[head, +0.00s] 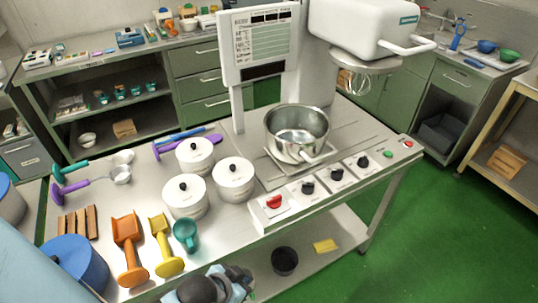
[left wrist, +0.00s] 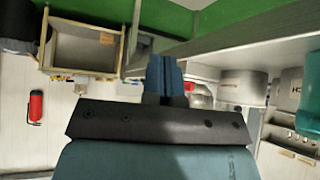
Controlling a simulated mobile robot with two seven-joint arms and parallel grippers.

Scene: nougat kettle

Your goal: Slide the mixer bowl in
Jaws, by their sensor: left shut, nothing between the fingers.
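The mixer bowl (head: 297,124) is an open, empty-looking steel bowl. It stands upright on a flat plate on the steel counter, with a handle at its front right. The white mixer head (head: 365,28) is behind and to the right of it, with a wire whisk (head: 354,82) hanging below. The whisk is outside the bowl. My left gripper (head: 240,278) is low at the counter's front edge, well apart from the bowl. Its blue fingers (left wrist: 165,75) are together and empty in the left wrist view. My right gripper is in neither view.
Several white lidded pots (head: 234,178) stand left of the bowl. Control knobs (head: 308,187) line the counter's front right. A printed panel (head: 262,48) stands behind the bowl.

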